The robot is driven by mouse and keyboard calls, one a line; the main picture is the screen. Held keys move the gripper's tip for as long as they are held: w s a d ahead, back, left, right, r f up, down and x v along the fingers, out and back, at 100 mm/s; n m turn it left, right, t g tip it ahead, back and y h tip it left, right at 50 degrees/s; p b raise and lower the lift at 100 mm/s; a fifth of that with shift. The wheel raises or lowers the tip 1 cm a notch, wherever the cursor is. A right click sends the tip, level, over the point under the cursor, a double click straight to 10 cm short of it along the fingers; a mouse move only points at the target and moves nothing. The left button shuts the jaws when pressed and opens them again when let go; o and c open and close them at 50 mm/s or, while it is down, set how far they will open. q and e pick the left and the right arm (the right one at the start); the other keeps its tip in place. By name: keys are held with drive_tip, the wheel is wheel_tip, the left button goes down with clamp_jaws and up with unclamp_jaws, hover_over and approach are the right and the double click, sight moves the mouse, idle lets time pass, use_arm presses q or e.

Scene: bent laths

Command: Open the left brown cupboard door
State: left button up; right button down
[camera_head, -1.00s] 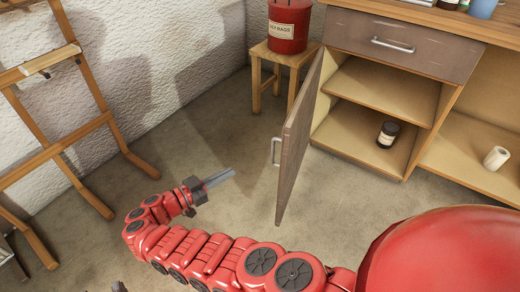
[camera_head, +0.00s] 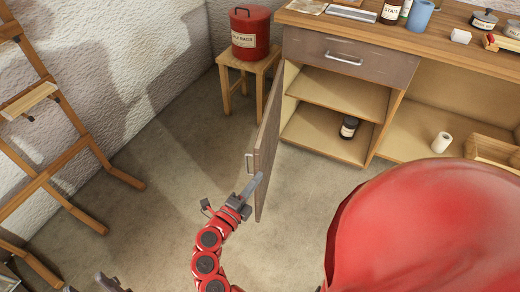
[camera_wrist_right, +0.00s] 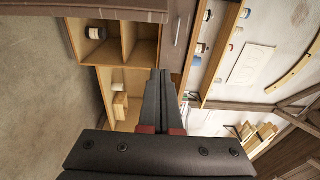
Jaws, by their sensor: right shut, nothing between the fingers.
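The brown cupboard door (camera_head: 268,150) stands swung well out from the cupboard (camera_head: 335,118) in the head view, and the left compartment with its shelf shows. Its metal handle (camera_head: 249,163) is on the face turned left. In the right wrist view the shut fingers (camera_wrist_right: 160,98) point toward the cupboard's open inside.
A red bin (camera_head: 250,35) stands on a wooden stool (camera_head: 247,68) left of the cupboard. A dark jar (camera_head: 349,127) is inside the left compartment; a white roll (camera_head: 441,142) is in the right one.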

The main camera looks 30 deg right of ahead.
sight(260, 157)
drive_tip(key=w+d+b, duration=0.1)
drive_tip(key=w+d, duration=0.5)
drive_tip(key=w, duration=0.1)
drive_tip(key=shift+f+b, duration=0.1)
drive_tip(key=shift+b, duration=0.3)
